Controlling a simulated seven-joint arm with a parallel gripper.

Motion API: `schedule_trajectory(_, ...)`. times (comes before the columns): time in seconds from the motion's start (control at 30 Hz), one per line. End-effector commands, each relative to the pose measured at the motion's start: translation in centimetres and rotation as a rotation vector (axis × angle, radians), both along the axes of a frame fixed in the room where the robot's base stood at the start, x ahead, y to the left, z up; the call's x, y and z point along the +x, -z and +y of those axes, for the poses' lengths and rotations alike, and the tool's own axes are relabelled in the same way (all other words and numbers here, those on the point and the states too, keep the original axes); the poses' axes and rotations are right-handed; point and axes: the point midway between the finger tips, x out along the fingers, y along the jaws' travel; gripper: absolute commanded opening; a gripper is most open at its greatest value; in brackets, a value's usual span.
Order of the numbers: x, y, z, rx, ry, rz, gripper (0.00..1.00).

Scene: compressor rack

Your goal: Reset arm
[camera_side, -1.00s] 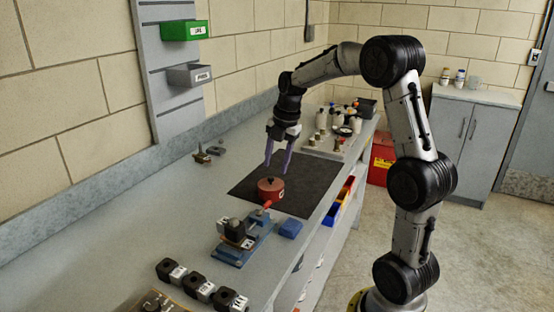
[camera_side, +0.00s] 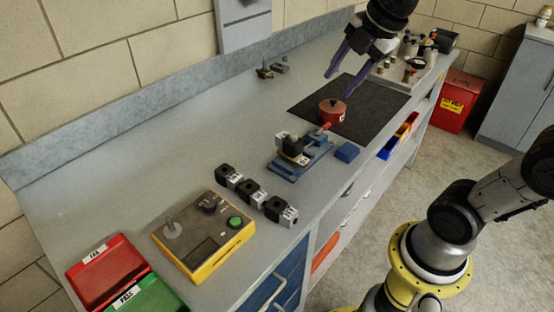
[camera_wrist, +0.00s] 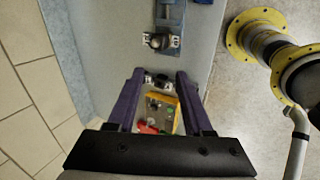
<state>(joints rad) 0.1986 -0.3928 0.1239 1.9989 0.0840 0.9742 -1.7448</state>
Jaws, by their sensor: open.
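My gripper (camera_side: 341,75) has two purple fingers, spread apart with nothing between them. In the side view it hangs above the bench near the black mat (camera_side: 372,116). A round red part (camera_side: 332,111) with a white label stands on the mat, below and apart from the fingers. In the wrist view the open fingers (camera_wrist: 160,85) frame the far-off yellow tester box and the red bin, both well away from them.
A blue fixture (camera_side: 299,158) with a clamp stands in front of the mat, with a blue block (camera_side: 347,152) beside it. Several black labelled blocks (camera_side: 252,191), a yellow tester box (camera_side: 204,234), a red FAIL bin (camera_side: 104,272) and a green PASS bin (camera_side: 147,297) stand nearer.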

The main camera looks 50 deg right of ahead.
Motion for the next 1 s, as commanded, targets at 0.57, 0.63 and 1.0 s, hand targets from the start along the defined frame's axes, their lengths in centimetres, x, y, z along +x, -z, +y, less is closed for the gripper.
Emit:
schedule_trajectory(0.57, -12.2, 5.7, 4.5, 0.526, 0.970, -0.063, 0.51)
schedule_trajectory(0.63, -12.6, 6.5, 4.4, 0.573, 1.092, -0.052, 0.51)
schedule_trajectory(1.0, -12.6, 6.8, 4.3, 0.693, 1.345, -0.050, 0.51)
